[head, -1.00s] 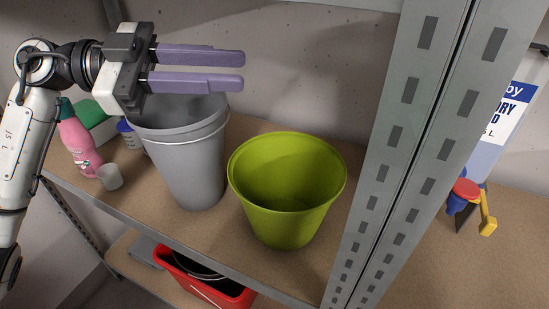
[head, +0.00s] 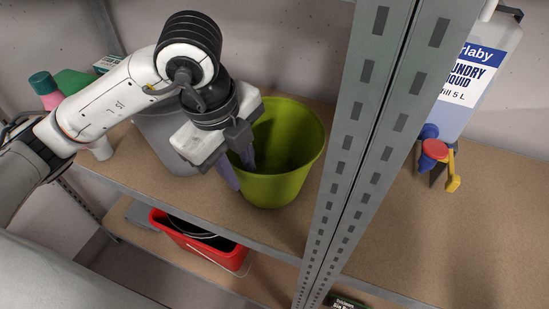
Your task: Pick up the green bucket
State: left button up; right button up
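The green bucket (head: 285,185) stands upright on the brown shelf board, just left of the metal post. My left gripper (head: 239,165) points down at the bucket's left rim. One purple finger is inside the bucket and the other is outside its left wall. The fingers look spread apart, with the wall between them. The gripper's body hides the left part of the rim. My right gripper is not in view.
A grey bucket (head: 165,145) stands close on the left, partly hidden by my arm. A perforated metal post (head: 345,165) rises close on the right. A red bucket (head: 190,240) sits on the lower shelf. Bottles stand at far left; a laundry liquid jug (head: 470,75) is beyond the post.

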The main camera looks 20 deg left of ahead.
aim_at(250, 193)
pick_arm(q)
jog(key=f, duration=0.2)
jog(key=w+f, duration=0.1)
jog(key=f, duration=0.5)
jog(key=shift+w+d, duration=0.15)
jog(key=shift+d, duration=0.25)
jog(key=shift+r, duration=0.1)
grip_shut()
